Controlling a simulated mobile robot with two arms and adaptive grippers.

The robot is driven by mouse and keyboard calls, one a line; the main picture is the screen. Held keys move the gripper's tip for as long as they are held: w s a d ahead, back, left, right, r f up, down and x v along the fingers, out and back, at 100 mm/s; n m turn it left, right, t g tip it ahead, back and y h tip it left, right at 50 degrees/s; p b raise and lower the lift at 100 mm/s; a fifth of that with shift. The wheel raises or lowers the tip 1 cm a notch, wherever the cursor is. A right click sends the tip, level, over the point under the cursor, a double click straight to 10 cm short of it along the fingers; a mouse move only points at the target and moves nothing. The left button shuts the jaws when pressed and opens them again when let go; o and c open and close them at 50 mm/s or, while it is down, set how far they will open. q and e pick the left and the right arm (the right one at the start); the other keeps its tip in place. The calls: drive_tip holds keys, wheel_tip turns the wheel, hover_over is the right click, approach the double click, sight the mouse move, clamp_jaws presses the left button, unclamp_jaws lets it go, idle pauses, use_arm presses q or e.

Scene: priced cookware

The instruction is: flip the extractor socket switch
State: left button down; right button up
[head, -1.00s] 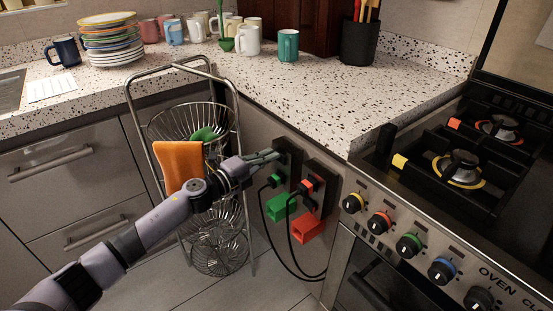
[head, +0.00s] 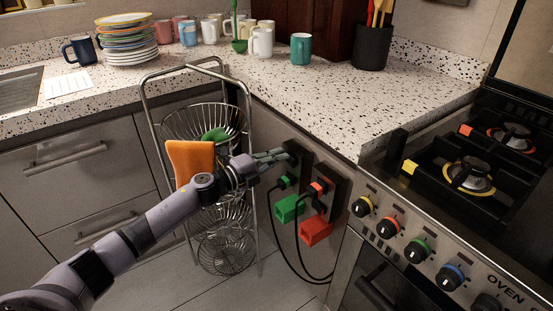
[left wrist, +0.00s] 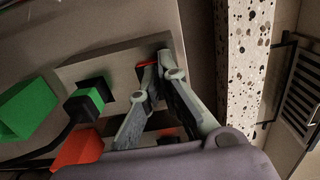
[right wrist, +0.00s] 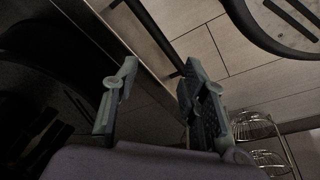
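Two black socket panels are on the cabinet side below the counter. The left panel (head: 286,190) has a green plug (head: 285,181) and the right panel (head: 336,190) has a red plug (head: 319,187). My left gripper (head: 287,156) is at the upper part of the left panel, fingertips together. In the left wrist view, its tips (left wrist: 158,67) are beside a small red-marked switch (left wrist: 146,66); contact cannot be told. The green plug (left wrist: 86,100) shows farther left. My right gripper (right wrist: 160,68) is open and empty, away from the panels. No panel label is readable.
A green block (head: 287,208) and a red block (head: 315,231) hang by the cables. The stove (head: 440,225) is at the right. Mugs and plates stand on the counter (head: 330,100).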

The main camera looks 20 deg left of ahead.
use_arm(q)
drive_tip(key=r, duration=0.9)
drive_tip(key=shift+w+d, duration=0.2)
drive_tip(key=shift+d, duration=0.05)
drive_tip(key=shift+s+a+r, duration=0.2)
drive_tip(key=shift+r, duration=0.3)
